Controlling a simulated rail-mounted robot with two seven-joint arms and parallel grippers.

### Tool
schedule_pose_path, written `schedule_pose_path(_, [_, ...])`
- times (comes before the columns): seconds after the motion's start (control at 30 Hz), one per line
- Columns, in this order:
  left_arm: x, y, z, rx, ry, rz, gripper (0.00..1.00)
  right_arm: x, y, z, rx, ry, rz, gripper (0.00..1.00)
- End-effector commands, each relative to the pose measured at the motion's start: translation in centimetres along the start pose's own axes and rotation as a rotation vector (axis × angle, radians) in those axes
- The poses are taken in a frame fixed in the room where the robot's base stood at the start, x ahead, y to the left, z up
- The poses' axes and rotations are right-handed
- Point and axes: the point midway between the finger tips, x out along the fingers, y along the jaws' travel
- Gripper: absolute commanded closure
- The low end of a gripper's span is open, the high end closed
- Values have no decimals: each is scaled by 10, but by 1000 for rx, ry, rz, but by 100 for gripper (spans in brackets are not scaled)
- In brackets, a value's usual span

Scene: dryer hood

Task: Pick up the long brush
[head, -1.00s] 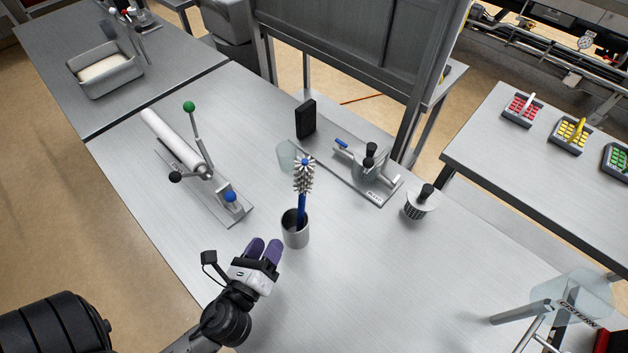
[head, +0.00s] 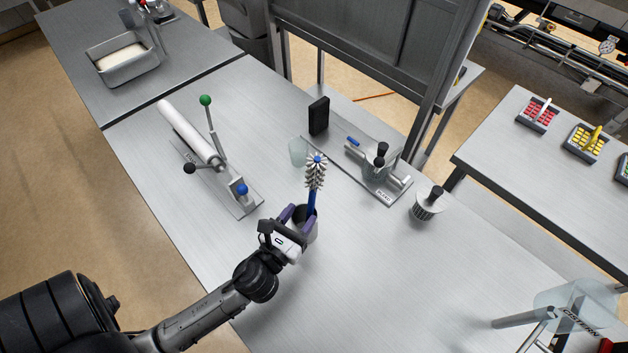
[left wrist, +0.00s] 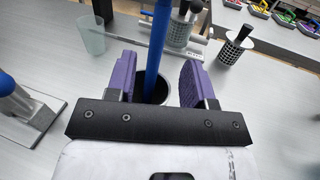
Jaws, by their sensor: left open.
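The long brush (head: 314,178) stands upright in a grey metal cup (head: 307,234), with grey bristles and a blue tip above a blue handle. In the left wrist view its blue handle (left wrist: 158,50) runs down into the dark mouth of the cup (left wrist: 163,88). My left gripper (head: 298,211) is at the cup's rim, with its purple fingers apart. In the left wrist view the gripper (left wrist: 155,82) has one finger on each side of the handle, with gaps visible. The lower handle is hidden in the cup. My right gripper is not in view.
A clear cup (head: 298,152) stands behind the brush. A roller fixture (head: 210,165) is on the left, a clamp-like fixture (head: 375,170) on the right, beside a black-knobbed perforated cup (head: 427,206).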

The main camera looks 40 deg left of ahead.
Motion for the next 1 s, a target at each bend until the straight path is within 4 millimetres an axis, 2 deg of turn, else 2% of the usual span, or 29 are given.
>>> schedule_pose_path(0.27, [16, 1, 1, 1, 0, 0, 52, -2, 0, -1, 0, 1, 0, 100])
schedule_pose_path(0.63, [58, 3, 3, 0, 0, 0, 52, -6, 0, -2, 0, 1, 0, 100])
schedule_pose_path(1.0, [64, 3, 2, 0, 2, -1, 53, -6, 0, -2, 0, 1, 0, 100])
